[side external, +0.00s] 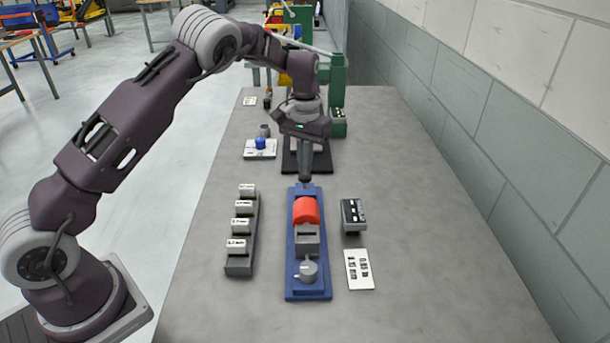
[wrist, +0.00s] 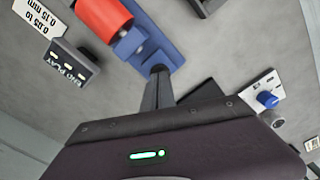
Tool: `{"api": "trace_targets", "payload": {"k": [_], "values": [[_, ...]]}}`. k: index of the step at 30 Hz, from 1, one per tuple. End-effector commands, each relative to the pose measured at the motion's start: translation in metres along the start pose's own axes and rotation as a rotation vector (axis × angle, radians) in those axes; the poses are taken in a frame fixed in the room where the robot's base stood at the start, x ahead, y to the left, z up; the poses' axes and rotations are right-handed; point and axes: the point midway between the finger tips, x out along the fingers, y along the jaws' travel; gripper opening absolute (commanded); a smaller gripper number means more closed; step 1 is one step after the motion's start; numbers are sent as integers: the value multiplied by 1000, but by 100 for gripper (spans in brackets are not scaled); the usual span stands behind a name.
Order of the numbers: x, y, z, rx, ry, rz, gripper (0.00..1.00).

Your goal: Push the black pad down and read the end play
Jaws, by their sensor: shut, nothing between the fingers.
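A blue fixture (side external: 292,270) lies lengthwise on the table. It carries a red cylinder (side external: 306,210), a grey block (side external: 308,240) and a grey knob (side external: 308,270). My gripper (side external: 304,180) points down, shut and empty, at the fixture's far end. In the wrist view, its tips (wrist: 159,70) overlap the end of the blue base (wrist: 165,50); I cannot tell whether they touch it. I cannot make out the black pad apart from the dark fingertips. A dark END PLAY readout (side external: 353,215) stands right of the fixture; its display also shows in the wrist view (wrist: 73,62), with no legible value.
A white card (side external: 359,269) reading 0.05 to 0.15 mm lies by the readout. A rack (side external: 240,264) of several labelled blocks stands left. A wall borders the right.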

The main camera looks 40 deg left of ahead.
Motion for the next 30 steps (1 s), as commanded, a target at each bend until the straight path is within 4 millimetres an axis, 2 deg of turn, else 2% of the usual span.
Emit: {"api": "trace_targets", "payload": {"k": [8,23,30], "values": [[15,0,0,0,-2,-1,0],[16,0,1,1,-3,-1,0],[0,0,0,1,-1,1,0]]}}
